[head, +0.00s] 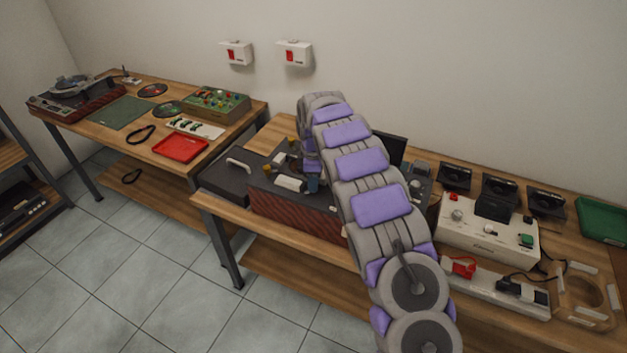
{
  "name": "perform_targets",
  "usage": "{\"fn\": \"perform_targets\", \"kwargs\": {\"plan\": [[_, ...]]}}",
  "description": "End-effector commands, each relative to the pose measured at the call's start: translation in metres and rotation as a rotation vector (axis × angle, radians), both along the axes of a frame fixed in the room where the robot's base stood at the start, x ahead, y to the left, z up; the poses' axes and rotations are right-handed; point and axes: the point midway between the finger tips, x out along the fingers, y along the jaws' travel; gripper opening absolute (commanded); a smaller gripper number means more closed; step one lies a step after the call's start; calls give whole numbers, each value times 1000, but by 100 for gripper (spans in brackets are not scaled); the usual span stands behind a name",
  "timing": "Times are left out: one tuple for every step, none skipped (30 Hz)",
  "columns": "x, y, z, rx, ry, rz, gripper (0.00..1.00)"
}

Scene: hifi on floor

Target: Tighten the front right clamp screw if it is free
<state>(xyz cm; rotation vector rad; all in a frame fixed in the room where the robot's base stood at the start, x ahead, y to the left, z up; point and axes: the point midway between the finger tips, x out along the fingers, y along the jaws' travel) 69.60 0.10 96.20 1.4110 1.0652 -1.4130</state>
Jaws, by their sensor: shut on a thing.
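A unit with dark red ribbed sides (300,212) sits on the middle bench, its open top showing small parts. A small brass-coloured knob (267,170) shows at the left of that top, and a pale block (289,184) lies near its front edge. My arm reaches over from the front and bends down at its far end.
A dark lid with a pale handle (238,165) lies left of the unit. A white control box (487,232), black units and a power strip (500,289) crowd the right. A green tray (604,219) is far right. The left bench holds a red tray (180,148).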

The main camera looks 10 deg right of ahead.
Motion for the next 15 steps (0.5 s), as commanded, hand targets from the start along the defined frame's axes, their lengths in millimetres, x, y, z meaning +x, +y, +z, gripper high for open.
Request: {"fn": "perform_targets", "kwargs": {"plan": [[0,0,0,-1,-2,0,14],[1,0,0,-1,-2,0,12],[1,0,0,-1,-2,0,8],[1,0,0,-1,-2,0,5],[1,0,1,-1,-2,0,2],[1,0,1,-1,-2,0,0],[1,0,1,-1,-2,0,0],[1,0,0,-1,-2,0,0],[1,0,1,0,-3,-1,0],[1,0,1,-1,-2,-3,0],[1,0,1,-1,-3,-5,0],[1,0,1,-1,-2,-9,0],[1,0,1,-1,-2,-14,0],[1,0,1,-1,-2,-21,0],[1,0,2,-1,-2,-33,0]]}}
